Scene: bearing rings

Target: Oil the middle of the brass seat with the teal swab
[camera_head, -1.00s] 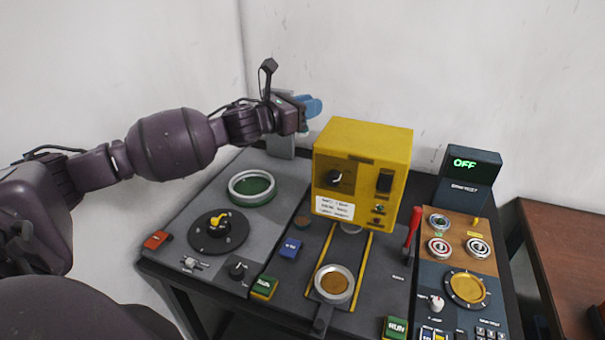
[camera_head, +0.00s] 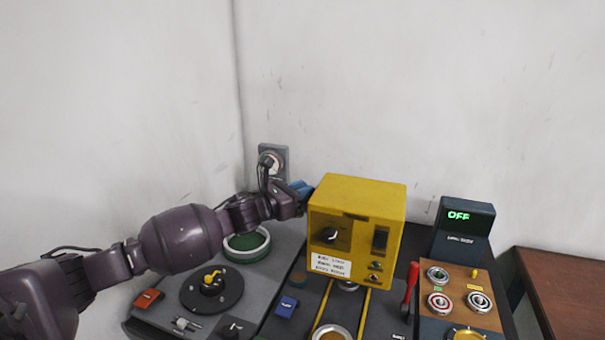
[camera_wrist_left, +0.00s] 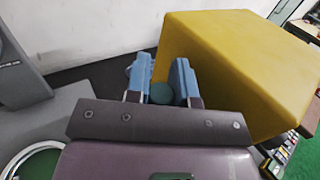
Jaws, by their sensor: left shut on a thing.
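My left gripper (camera_head: 302,190) has blue fingers and is beside the back left of the yellow box. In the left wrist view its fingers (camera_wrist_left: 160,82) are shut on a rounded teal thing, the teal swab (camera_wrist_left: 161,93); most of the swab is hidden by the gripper. A silver ring with a brass-coloured middle (camera_head: 331,334), probably the brass seat, lies in front of the yellow box, cut by the bottom edge. A gold round plate (camera_head: 467,335) on the right panel is also cut off. My right gripper is not in view.
The yellow box (camera_head: 357,225) stands close to the left gripper, between it and the silver ring. A green-floored ring (camera_head: 247,245) and a black dial (camera_head: 211,287) are on the left panel. A red lever (camera_head: 411,285) stands right of the box.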

